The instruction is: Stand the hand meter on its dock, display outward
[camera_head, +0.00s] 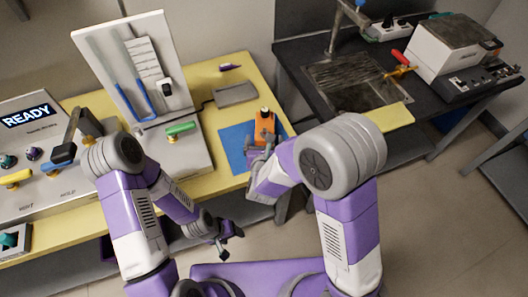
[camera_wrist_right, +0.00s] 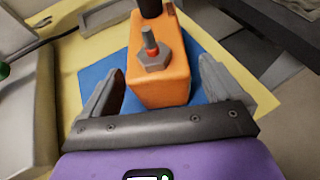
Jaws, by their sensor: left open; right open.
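The hand meter (camera_head: 264,124) is an orange block on a blue mat (camera_head: 232,143) at the table's right end. In the right wrist view the hand meter (camera_wrist_right: 160,80) shows a grey hexagonal fitting, a red-tipped stub and a dark knob; I cannot make out its display. My right gripper (camera_head: 262,143) is open, with a finger on each side of the orange body and gaps visible. My left gripper (camera_head: 229,237) is open and empty, in front of the table. The dock seems to be the grey cabled plate (camera_head: 235,93) behind the mat; nothing stands on it.
A white upright panel (camera_head: 140,65) with blue tubing stands left of the dock. A machine with a READY display (camera_head: 28,115) is at far left. A dark sink counter (camera_head: 345,80) lies to the right. Yellow tabletop between dock and mat is clear.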

